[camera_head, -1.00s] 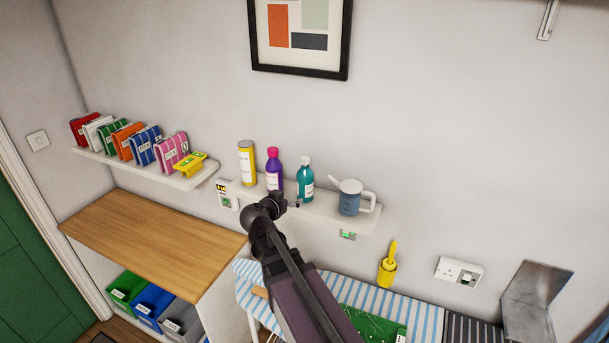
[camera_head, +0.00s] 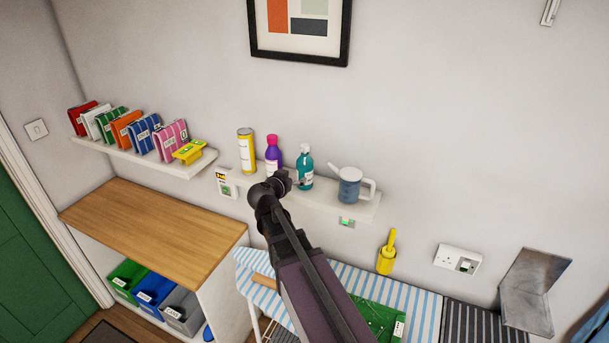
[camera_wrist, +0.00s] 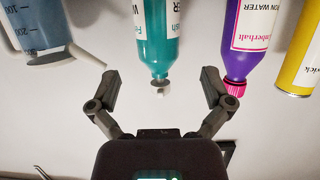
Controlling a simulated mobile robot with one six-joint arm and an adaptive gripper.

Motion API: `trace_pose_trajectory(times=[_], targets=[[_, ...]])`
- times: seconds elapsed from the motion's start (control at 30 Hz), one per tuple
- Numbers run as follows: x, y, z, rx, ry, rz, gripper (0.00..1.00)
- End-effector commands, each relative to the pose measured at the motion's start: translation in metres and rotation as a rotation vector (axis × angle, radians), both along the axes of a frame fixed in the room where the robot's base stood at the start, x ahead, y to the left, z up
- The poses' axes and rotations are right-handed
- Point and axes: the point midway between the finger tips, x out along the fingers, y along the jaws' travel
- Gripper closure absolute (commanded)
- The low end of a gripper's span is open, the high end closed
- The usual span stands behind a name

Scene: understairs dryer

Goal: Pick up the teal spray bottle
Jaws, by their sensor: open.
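The teal spray bottle (camera_head: 305,168) stands upright on the small wall shelf (camera_head: 330,202), between the purple bottle and the watering can. It has a white label and a white cap. In the wrist view the teal bottle (camera_wrist: 158,40) appears upside down, its cap between my two open fingers. My gripper (camera_wrist: 160,88) is open, with a visible gap on each side of the bottle, and holds nothing. In the head view my gripper (camera_head: 292,180) is just in front of the shelf, near the bottle; its fingers are mostly hidden there.
The purple bottle (camera_head: 273,153) and a yellow can (camera_head: 246,150) stand to the left. A blue-grey watering can (camera_head: 350,187) stands to the right. A longer shelf with several folders (camera_head: 145,141) is further left. Below are a wooden counter (camera_head: 155,232) and a striped ironing surface (camera_head: 415,305).

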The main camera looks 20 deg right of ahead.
Motion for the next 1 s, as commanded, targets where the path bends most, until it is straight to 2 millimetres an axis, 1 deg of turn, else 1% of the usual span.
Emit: trace_pose_trajectory(times=[0.03, 0.1, 0.3, 0.43, 0.8, 1.0], targets=[[0.008, -0.006, -0.005, 0.000, 0.000, -0.001, 0.00], [0.015, -0.014, -0.008, 0.000, 0.000, -0.002, 0.00], [0.028, -0.027, -0.013, 0.000, 0.000, 0.000, 0.00], [0.030, -0.030, -0.014, 0.000, 0.000, 0.000, 0.00], [0.031, -0.031, -0.014, 0.000, 0.000, 0.000, 0.00], [0.040, -0.041, -0.021, 0.001, -0.001, 0.000, 0.00]])
